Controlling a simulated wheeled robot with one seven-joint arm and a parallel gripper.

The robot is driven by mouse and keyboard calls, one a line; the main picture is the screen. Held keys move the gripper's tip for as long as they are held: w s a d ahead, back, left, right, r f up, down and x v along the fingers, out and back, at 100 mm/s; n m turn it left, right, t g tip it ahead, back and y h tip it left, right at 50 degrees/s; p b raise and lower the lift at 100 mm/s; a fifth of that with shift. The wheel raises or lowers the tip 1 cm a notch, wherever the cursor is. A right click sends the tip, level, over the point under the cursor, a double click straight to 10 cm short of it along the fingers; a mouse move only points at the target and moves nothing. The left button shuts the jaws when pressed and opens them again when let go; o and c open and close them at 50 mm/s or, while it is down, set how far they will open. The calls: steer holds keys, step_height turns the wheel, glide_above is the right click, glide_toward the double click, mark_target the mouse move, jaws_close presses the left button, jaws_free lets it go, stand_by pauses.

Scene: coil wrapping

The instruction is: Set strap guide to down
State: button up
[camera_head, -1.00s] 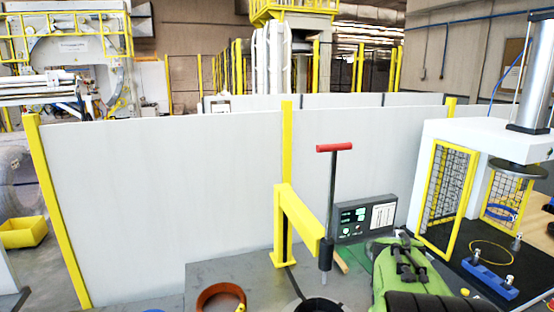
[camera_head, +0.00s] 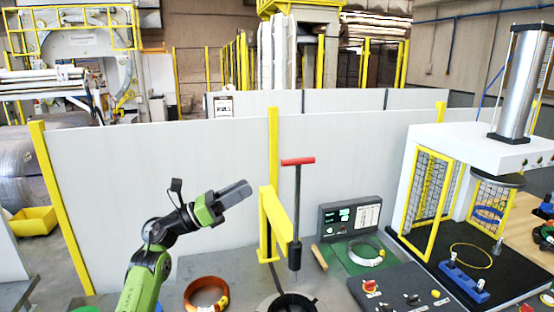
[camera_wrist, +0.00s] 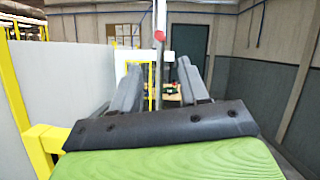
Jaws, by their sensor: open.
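The strap guide appears to be the dark upright rod (camera_head: 297,205) with a red crossbar handle (camera_head: 297,161), held by a yellow bracket (camera_head: 278,222). The rod stands upright, with its handle well above the bracket and its lower end over a dark round opening (camera_head: 285,303). My gripper (camera_head: 248,188) is left of the rod, a little below handle height, pointing right and apart from it in the head view. In the wrist view my open, empty gripper (camera_wrist: 158,85) has the red handle (camera_wrist: 159,36) ahead, above and between its fingers.
A control box (camera_head: 349,220) and a white ring (camera_head: 366,254) are right of the rod. An orange-brown coil (camera_head: 206,294) lies left of the opening. A button panel (camera_head: 402,292) is at front right. A grey wall (camera_head: 160,170) stands behind; a caged press (camera_head: 428,200) is at right.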

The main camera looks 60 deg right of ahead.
mark_target(296, 162)
steer(key=x, duration=1)
steer(key=p+x, duration=0.1)
steer(key=x, duration=0.4)
steer(key=shift+s+d+f, duration=0.25)
steer(key=shift+s+d, duration=0.05)
steer(key=shift+s, duration=0.1)
steer(key=shift+c, duration=0.2)
jaws_close()
